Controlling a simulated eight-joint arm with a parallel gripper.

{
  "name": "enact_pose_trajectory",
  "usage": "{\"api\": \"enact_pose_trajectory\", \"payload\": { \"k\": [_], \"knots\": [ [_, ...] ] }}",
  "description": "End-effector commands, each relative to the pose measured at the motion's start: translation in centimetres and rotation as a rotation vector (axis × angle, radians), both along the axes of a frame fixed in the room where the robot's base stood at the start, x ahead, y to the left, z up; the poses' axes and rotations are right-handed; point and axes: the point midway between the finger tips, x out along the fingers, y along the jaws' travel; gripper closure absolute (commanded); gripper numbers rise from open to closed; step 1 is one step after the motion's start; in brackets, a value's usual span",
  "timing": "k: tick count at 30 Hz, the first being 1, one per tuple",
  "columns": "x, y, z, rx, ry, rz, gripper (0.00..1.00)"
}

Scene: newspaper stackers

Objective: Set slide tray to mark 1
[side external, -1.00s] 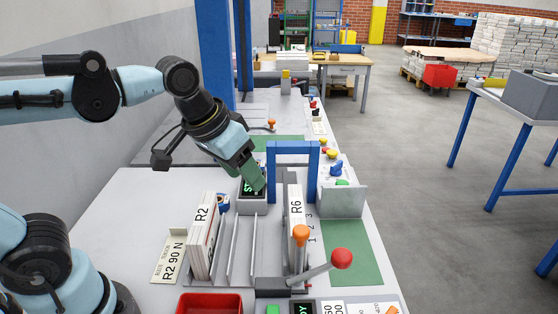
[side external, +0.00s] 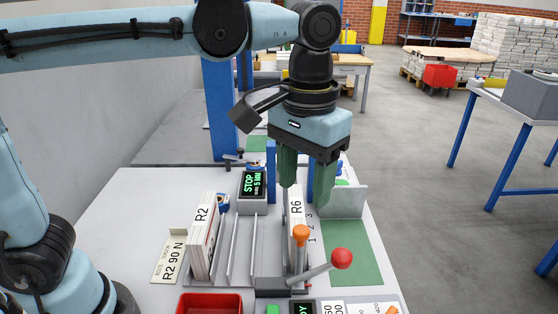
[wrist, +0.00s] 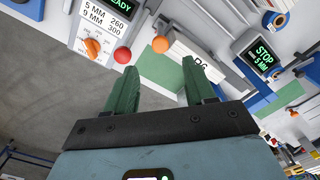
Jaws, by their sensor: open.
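My gripper (side external: 305,186) points down with its two green fingers apart and empty, above the R6 stack (side external: 296,205). The fingers also show in the wrist view (wrist: 160,78). The orange knob (side external: 301,232) stands at the near end of the R6 stack, in front of the fingers, and appears beyond them in the wrist view (wrist: 160,44). I cannot tell for sure which part is the slide tray; the slotted rack (side external: 240,250) holds R2 and R6. Marks 1, 2 and 3 (side external: 310,229) run along its right side, with 1 nearest. The gripper partly hides the blue arch (side external: 271,160).
A red-knobbed lever (side external: 342,258) rises near the front right. A grey upright plate (side external: 345,201) stands by the green mat (side external: 350,252). The STOP display (side external: 253,186) sits behind the rack. A red bin (side external: 210,304) is at the front.

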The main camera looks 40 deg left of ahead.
Motion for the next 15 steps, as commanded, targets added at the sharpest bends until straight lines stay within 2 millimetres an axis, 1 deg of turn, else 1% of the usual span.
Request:
{"api": "enact_pose_trajectory", "payload": {
  "k": [1, 9, 15],
  "knots": [
    [0.0, 0.0, -0.8, 0.0, 0.0, 0.0, 0.46],
    [0.0, 0.0, -5.0, 0.0, -0.001, 0.0, 0.46],
    [0.0, 0.0, -7.3, 0.0, -0.001, 0.0, 0.46]
  ]
}}
